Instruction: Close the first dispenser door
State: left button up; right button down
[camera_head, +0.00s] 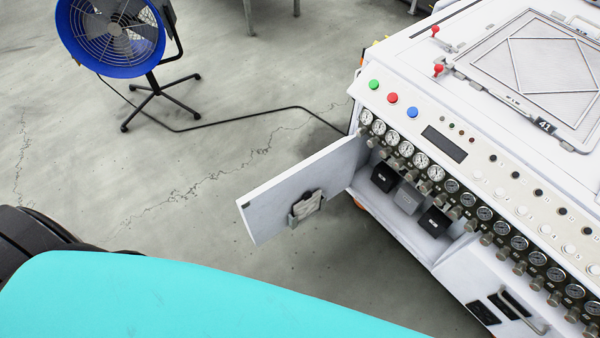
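The first dispenser door (290,188) is a white panel on the left front of the white machine (388,218). It stands wide open, swung out to the left over the floor. A grey latch or handle piece (305,206) sits on the face turned to me. Behind it the open compartment (372,197) shows black and grey boxes (408,197) inside. Neither of my grippers is in view. A large turquoise surface and dark round parts at the lower left look like parts of my own body.
A second door (497,291) with a bar handle is shut right of the open compartment. Gauges and knobs (437,174) line the machine's front above. A blue fan (112,32) on a stand is at the back left, its cable crossing the floor. The floor (215,160) left of the door is clear.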

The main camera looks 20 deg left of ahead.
aim_at(266, 211)
jog(key=i+j+z, duration=0.15)
jog(key=j+z, duration=0.3)
jog(key=j, duration=0.45)
jog(key=j+z, duration=0.5)
jog(key=j, duration=0.35)
jog(key=k+j+z, duration=0.2)
jog(key=j+z, duration=0.25)
jog(key=j, duration=0.4)
jog(key=j+z, duration=0.15)
jog(key=j, duration=0.25)
jog(key=k+j+z, duration=0.15)
jog(key=j, duration=0.25)
jog(key=k+j+z, duration=0.15)
jog(key=j, duration=0.2)
jog(key=k+j+z, duration=0.15)
jog(key=j, duration=0.25)
jog(key=k+j+z, duration=0.1)
jog(key=j+z, duration=0.2)
jog(key=j, duration=0.3)
